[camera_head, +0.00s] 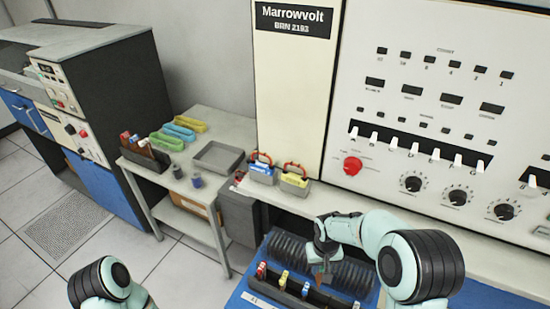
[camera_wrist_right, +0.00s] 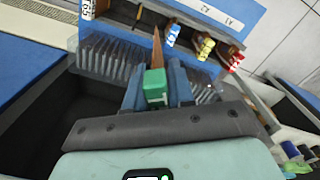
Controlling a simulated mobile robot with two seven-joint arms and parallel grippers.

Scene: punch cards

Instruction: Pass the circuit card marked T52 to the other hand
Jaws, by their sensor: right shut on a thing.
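My right gripper (camera_head: 322,270) is over the blue card unit at the lower middle of the head view. In the right wrist view its fingers (camera_wrist_right: 157,90) are shut on a circuit card with a green end (camera_wrist_right: 155,82) and a thin brown board (camera_wrist_right: 157,45). White marking on the green end is too small to read, so I cannot tell whether it is T52. The board points toward the dark card rack (camera_wrist_right: 190,30); whether it touches the rack is unclear. My left arm shows at the lower left of the head view, its gripper out of frame.
A red card (camera_head: 261,270), a yellow card (camera_head: 283,279) and a blue card (camera_head: 305,288) stand in the rack. Two card boxes with red handles (camera_head: 293,182) sit on the console ledge. A side table holds a grey tray (camera_head: 218,157) and coloured bins (camera_head: 180,131).

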